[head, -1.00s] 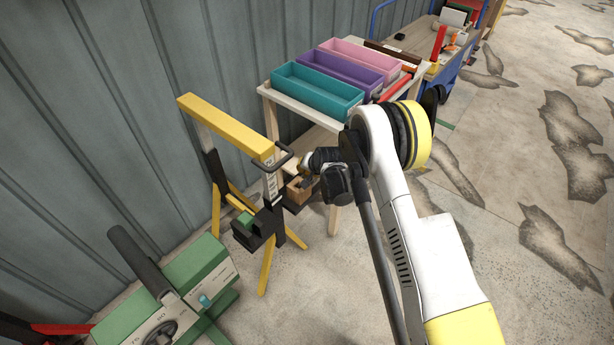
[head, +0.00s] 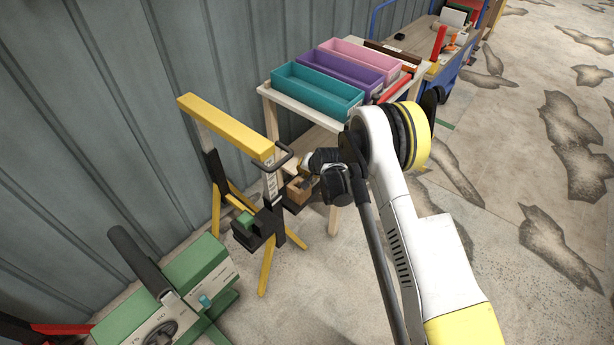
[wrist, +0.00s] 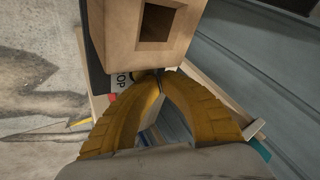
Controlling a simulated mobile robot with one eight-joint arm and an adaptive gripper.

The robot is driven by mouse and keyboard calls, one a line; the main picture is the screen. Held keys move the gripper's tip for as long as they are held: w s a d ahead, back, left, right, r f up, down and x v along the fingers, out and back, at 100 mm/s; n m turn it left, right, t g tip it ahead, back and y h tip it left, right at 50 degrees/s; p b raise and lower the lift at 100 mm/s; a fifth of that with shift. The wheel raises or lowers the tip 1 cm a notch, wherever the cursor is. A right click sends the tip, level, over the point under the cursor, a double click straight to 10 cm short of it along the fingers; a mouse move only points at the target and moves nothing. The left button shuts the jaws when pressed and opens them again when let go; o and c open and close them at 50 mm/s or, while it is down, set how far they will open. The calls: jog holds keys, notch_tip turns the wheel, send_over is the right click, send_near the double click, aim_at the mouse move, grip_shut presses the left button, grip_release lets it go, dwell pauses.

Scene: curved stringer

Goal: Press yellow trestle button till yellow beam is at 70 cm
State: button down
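The yellow beam (head: 228,128) lies across the top of a trestle with black posts (head: 214,168) and splayed yellow legs. A pale scale strip with marks too small to read is on the near post (head: 271,185). A brown wooden block (head: 298,190) sits by a black bracket at the trestle's right; in the wrist view a block with a square hole (wrist: 125,48) fills the top. My gripper's yellowish fingers (wrist: 160,76) meet at their tips just below that block, by a partly hidden label (wrist: 122,82). Contact is unclear. I cannot make out a yellow button.
A green block (head: 246,220) sits on the trestle's black lower part. A green machine (head: 190,275) stands at the lower left. A wooden table (head: 268,92) with teal, purple and pink bins stands behind. The corrugated wall is close behind the trestle; floor is open at right.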

jog(key=shift+f, duration=0.3)
jog(key=shift+r, duration=0.4)
dwell(0.3)
jog(key=shift+r+p, duration=1.1)
jog(key=shift+r, duration=1.9)
